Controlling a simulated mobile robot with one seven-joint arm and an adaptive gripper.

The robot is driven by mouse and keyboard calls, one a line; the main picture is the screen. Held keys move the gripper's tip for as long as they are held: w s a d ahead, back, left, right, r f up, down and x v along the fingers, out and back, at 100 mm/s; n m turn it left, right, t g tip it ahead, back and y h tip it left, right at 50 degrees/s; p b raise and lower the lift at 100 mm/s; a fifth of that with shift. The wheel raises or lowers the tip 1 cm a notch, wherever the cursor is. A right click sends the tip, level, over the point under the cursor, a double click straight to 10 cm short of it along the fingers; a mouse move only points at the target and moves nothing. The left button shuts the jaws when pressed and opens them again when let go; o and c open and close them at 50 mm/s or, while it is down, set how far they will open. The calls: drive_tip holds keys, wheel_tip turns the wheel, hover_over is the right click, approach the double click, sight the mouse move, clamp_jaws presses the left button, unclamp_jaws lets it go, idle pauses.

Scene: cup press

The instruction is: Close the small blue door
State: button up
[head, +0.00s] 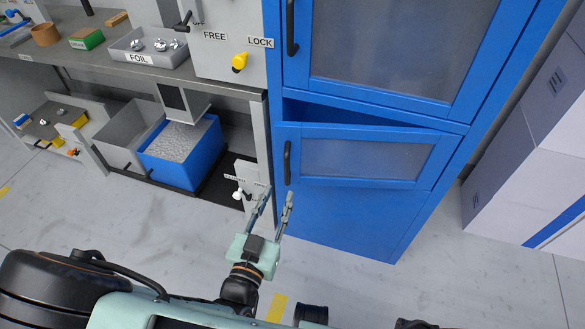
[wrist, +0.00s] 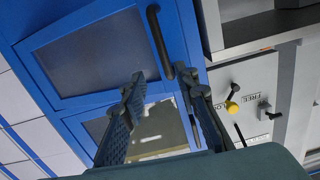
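The small blue door (head: 365,157) is the lower, framed door of a tall blue cabinet, with a grey panel. It stands ajar: a dark gap shows along its top edge, widest at the left, handle side. Its black handle (head: 287,162) is upright at the left edge. My gripper (head: 277,198) is in front of the cabinet, just below this handle in the head view. Its fingers are apart with nothing between them. In the wrist view my gripper (wrist: 165,88) covers part of the small door (wrist: 155,125). Contact with the door cannot be told.
To the left, a grey workbench (head: 100,65) has a blue bin (head: 185,160) below. White cabinets (head: 540,140) stand right. Floor at right front is clear.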

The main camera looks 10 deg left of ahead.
sight(286, 168)
drive_tip(key=shift+n, duration=0.3)
drive_tip(key=w+b, duration=0.1)
drive_tip(key=w, duration=0.9)
drive_tip(key=shift+w+r+b, duration=0.15)
drive_tip(key=shift+w+b, duration=0.2)
clamp_jaws()
